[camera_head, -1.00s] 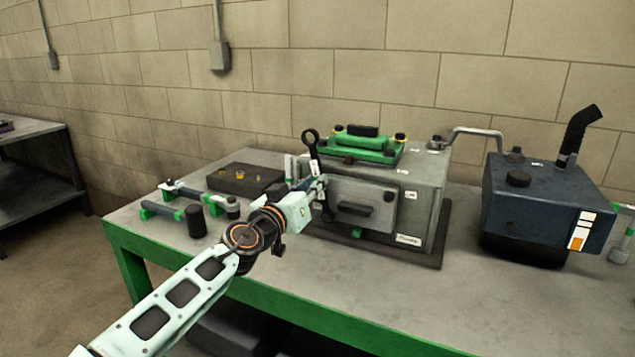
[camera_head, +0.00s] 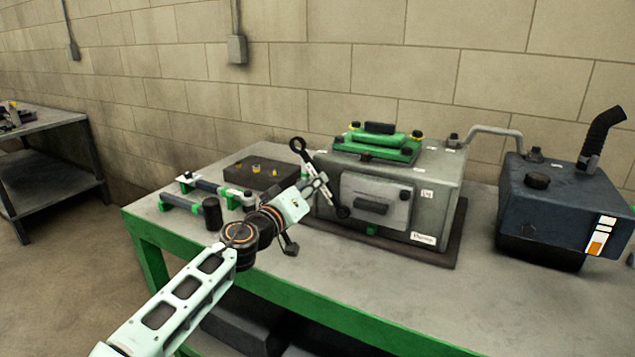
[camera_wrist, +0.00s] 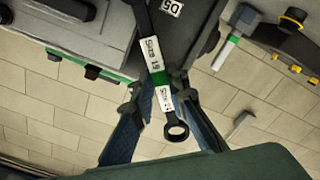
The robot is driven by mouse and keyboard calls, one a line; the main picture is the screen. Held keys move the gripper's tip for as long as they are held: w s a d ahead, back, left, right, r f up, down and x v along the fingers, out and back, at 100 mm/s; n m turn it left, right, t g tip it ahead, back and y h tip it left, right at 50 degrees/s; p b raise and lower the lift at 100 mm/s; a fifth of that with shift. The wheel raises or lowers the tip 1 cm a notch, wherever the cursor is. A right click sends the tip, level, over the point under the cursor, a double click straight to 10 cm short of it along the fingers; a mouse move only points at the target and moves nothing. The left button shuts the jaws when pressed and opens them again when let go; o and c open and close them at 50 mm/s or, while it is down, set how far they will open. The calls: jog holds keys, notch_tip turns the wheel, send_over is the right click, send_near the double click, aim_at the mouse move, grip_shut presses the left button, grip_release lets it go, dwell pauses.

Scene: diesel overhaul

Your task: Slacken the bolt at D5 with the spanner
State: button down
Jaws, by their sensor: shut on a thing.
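My gripper (camera_head: 318,184) is shut on the dark spanner (camera_head: 302,152), gripping it part way along its shaft. In the head view the spanner slants, with its ring end up and left and its lower end close to the left front of the grey engine block (camera_head: 438,190). In the wrist view my gripper (camera_wrist: 160,88) closes around the spanner (camera_wrist: 152,60), which has white "Size 19" labels and a green band. A D5 label (camera_wrist: 171,7) shows beside the spanner's far end. The bolt at D5 is not clearly visible, and I cannot tell whether the spanner is seated on it.
A green-topped assembly (camera_head: 378,142) sits on the block. A dark tray (camera_head: 258,176) with small brass parts and a mallet (camera_head: 212,213) lie left on the bench (camera_head: 330,285). A blue tank (camera_head: 560,205) stands right. The bench's front right is clear.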

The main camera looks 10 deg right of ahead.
jog(key=shift+w+a+f+n, duration=0.35)
jog(key=shift+a+f+n, duration=0.2)
jog(key=shift+n, duration=0.45)
jog(key=s+r+m+b, duration=0.1)
jog(key=s+d+m+b, duration=0.1)
jog(key=m+b, duration=0.1)
jog(key=s+d+r+m+b, duration=0.1)
jog(key=m, duration=0.1)
jog(key=shift+s+r+b, duration=0.25)
jog(key=shift+r+b, duration=0.05)
jog(key=shift+r, duration=0.05)
